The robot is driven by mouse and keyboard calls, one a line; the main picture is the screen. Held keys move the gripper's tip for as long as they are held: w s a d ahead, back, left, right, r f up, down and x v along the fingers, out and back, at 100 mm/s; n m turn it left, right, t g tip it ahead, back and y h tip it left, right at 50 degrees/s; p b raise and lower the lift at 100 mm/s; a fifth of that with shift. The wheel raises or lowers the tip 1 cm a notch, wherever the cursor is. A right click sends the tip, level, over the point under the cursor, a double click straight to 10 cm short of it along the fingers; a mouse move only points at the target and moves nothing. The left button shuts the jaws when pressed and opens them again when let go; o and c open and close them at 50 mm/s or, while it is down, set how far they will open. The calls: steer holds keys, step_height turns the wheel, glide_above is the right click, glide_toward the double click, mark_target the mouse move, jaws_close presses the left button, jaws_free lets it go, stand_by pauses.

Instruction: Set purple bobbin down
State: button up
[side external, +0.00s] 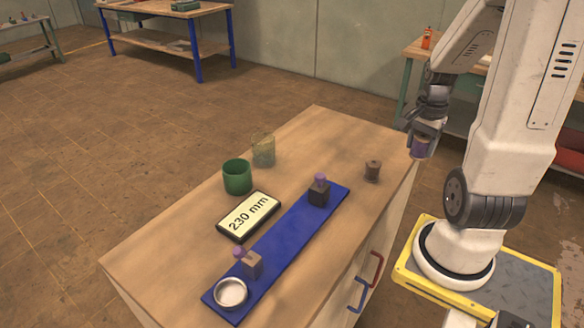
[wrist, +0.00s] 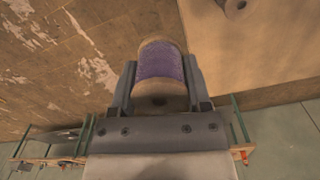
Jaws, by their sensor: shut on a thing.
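The purple bobbin (wrist: 160,62) is between the jaws of my gripper (wrist: 160,85) in the wrist view, with a jaw against each side. Its purple winding and light-brown flanges show. In the side external view, my gripper (side external: 425,130) is at the right, near the table's right corner, and holds the purple bobbin (side external: 421,147) upright with its lower part showing. The bobbin is in the air, apart from the tabletop. In the wrist view, floor lies behind the bobbin and the table edge is to its right.
A brown bobbin (side external: 372,171) stands on the wooden table (side external: 150,250). A blue strip (side external: 275,255) carries two purple-topped blocks and a round metal dish (side external: 231,293). A display reading 230 mm (side external: 248,215), a green cup (side external: 237,177) and a clear glass (side external: 263,150) stand left of it.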

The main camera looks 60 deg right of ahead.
steer(key=shift+w, duration=0.1)
steer(key=shift+w+n, duration=0.3)
steer(key=shift+w, duration=0.05)
steer(key=w+a+f+n, duration=0.1)
steer(key=w+a+n, duration=0.1)
steer(key=w+n, duration=0.4)
steer(key=n, duration=1.1)
glide_toward(295, 189)
steer(key=shift+f, duration=3.1)
steer(key=shift+f, duration=0.15)
